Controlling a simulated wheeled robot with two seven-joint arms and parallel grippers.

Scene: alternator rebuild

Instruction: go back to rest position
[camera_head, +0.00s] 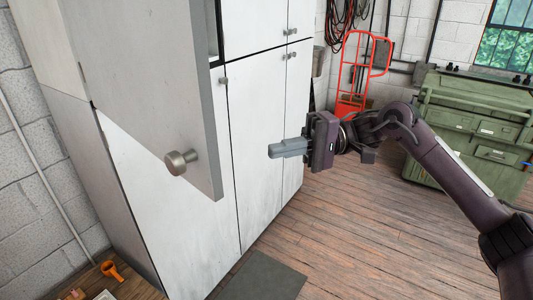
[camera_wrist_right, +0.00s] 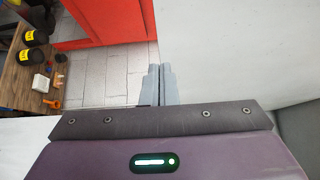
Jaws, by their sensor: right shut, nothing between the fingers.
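My right gripper (camera_head: 272,151) reaches in from the right in the head view. Its grey fingers are closed together, with nothing between them. They point left, in front of the pale cabinet doors (camera_head: 265,120) and apart from the open door (camera_head: 150,80). In the right wrist view the fingers (camera_wrist_right: 160,70) also lie side by side, against a pale panel and a tiled floor. My left gripper is in neither view.
The open cabinet door with its round knob (camera_head: 178,163) stands at the left. Wooden floor (camera_head: 370,240) is clear in front. The wrist view shows a wooden table (camera_wrist_right: 32,75) with small items.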

